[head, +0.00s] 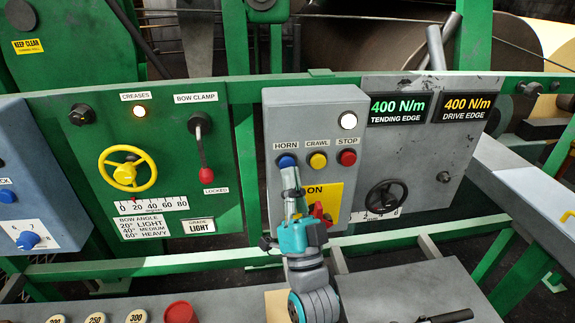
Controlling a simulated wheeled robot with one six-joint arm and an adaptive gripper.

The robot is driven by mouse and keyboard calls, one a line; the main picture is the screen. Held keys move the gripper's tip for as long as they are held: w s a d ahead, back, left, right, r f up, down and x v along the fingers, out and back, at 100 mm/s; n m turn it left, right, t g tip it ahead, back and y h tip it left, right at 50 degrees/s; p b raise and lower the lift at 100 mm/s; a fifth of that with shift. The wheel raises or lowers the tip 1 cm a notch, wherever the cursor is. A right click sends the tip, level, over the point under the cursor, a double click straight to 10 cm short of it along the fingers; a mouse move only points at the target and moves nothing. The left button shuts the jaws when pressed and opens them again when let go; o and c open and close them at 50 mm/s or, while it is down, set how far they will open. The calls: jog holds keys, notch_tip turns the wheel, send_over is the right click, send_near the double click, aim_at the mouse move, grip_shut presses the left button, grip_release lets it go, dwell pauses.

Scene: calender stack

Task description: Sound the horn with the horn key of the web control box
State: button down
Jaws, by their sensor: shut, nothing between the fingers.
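The web control box (269,120) is a grey box in the middle of the head view. Its horn key (286,158) is a round blue button under the label HORN, at the left of a row with a yellow CRAWL key (318,160) and a red STOP key (348,157). My gripper (289,170) is shut and empty. Its tips point up at the horn key and overlap its lower edge in the picture. I cannot tell whether they touch it. My gripper and wrist hide part of the box's lower left and a yellow ON plate (334,191).
A white lamp (348,121) glows on the box. Left is a green panel with a yellow handwheel (127,172) and a red-tipped bow clamp lever (206,173). Right are two displays reading 400 N/m (397,108) and a black handwheel (386,197). A green rail (390,238) runs below.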

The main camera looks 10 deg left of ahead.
jog(key=shift+w, duration=0.1)
dwell(0.7)
jog(key=shift+w+a, duration=0.1)
jog(key=shift+w, duration=0.2)
jog(key=shift+w+a, duration=0.15)
jog(key=shift+w, duration=0.35)
dwell(0.9)
jog(key=shift+s, duration=0.15)
jog(key=shift+s+d, duration=0.25)
jog(key=shift+s, duration=0.5)
jog(key=s, duration=0.2)
jog(key=s+d, duration=0.1)
jog(key=s, duration=0.1)
jog(key=shift+s+d, duration=0.2)
jog(key=shift+s, duration=0.2)
dwell(0.5)
